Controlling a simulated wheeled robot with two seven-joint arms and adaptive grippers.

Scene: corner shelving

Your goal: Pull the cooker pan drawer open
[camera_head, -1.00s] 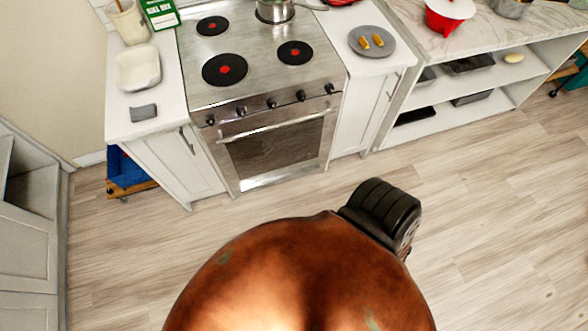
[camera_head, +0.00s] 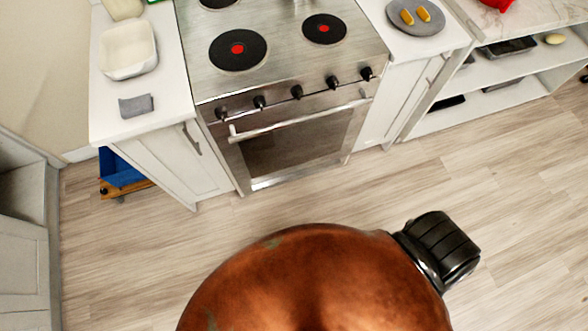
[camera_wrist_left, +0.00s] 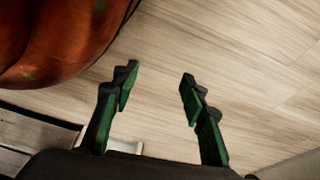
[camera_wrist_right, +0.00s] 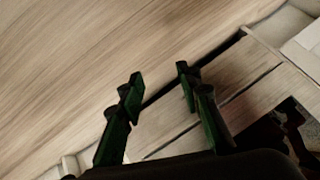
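The steel cooker (camera_head: 290,115) stands ahead in the head view, between two white cabinets. Its oven door (camera_head: 300,140) is shut, with a long bar handle (camera_head: 298,118) across its top. A thin steel strip (camera_head: 290,174) shows at its foot; I cannot tell from this steep angle whether it is the pan drawer front. My left gripper (camera_wrist_left: 157,76) is open and empty, over wooden floor in the left wrist view. My right gripper (camera_wrist_right: 159,75) is open and empty, with floor and pale furniture beyond. Neither gripper shows in the head view.
The floor (camera_head: 135,260) before the cooker is clear. A left cabinet (camera_head: 180,165) carries a white dish (camera_head: 128,48) and a grey cloth (camera_head: 136,105). A right cabinet (camera_head: 395,100) carries a grey plate (camera_head: 430,26). An open shelf unit (camera_head: 500,75) stands further right.

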